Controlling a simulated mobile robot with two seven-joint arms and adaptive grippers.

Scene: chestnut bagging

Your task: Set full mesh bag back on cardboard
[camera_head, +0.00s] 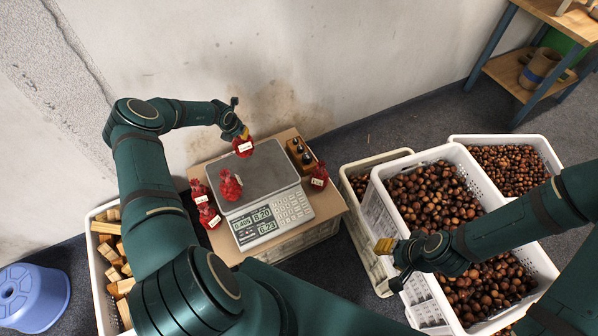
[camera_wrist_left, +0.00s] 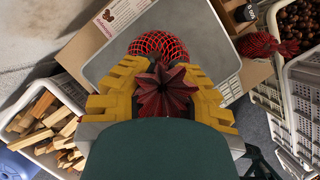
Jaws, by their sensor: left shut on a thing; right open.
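My left gripper (camera_head: 243,134) is shut on a red mesh bag (camera_head: 243,147) with a white label, at the far edge of the scale. In the left wrist view, the yellow fingers grip its gathered red top (camera_wrist_left: 165,90); its mesh body (camera_wrist_left: 157,44) shows beyond. Whether it hangs or rests is unclear. Another red bag (camera_head: 230,186) is on the scale's grey pan (camera_head: 262,167). Two bags, (camera_head: 199,191) and (camera_head: 209,217), stand on the cardboard (camera_head: 328,213) left of the scale; one more (camera_head: 319,178) stands right. My right gripper (camera_head: 385,262) is open and empty.
A wooden block with dark weights (camera_head: 300,155) stands right of the scale. White crates with chestnuts (camera_head: 376,190) lie further right, below my right arm. The wall is close behind.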

